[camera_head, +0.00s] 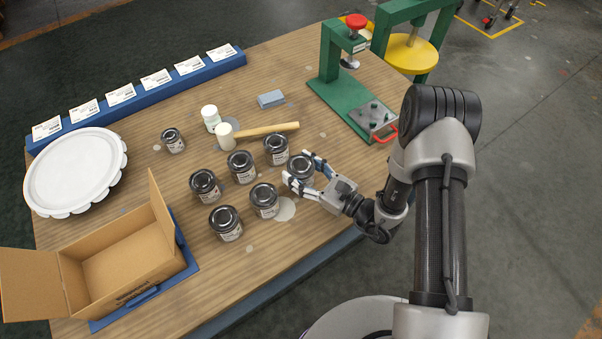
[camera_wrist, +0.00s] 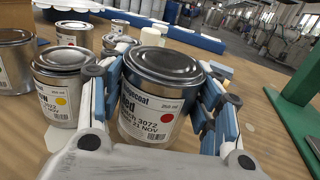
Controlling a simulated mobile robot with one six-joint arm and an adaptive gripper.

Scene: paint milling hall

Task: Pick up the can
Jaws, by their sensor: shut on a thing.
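The can (camera_head: 299,167) is a small metal paint tin with a dark lid, at the right end of a group of similar tins on the wooden table. In the wrist view the can (camera_wrist: 159,100) stands upright between the fingers, its white label showing a red dot. My gripper (camera_head: 304,174) reaches in from the right and is shut on this can, one finger on each side. The gripper also shows in the wrist view (camera_wrist: 160,110). I cannot tell whether the can's base touches the table. Part of its body is hidden behind the fingers.
Several other tins (camera_head: 241,166) stand close on the left. An open cardboard box (camera_head: 120,260) is at the front left, near a white round lid (camera_head: 75,172).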

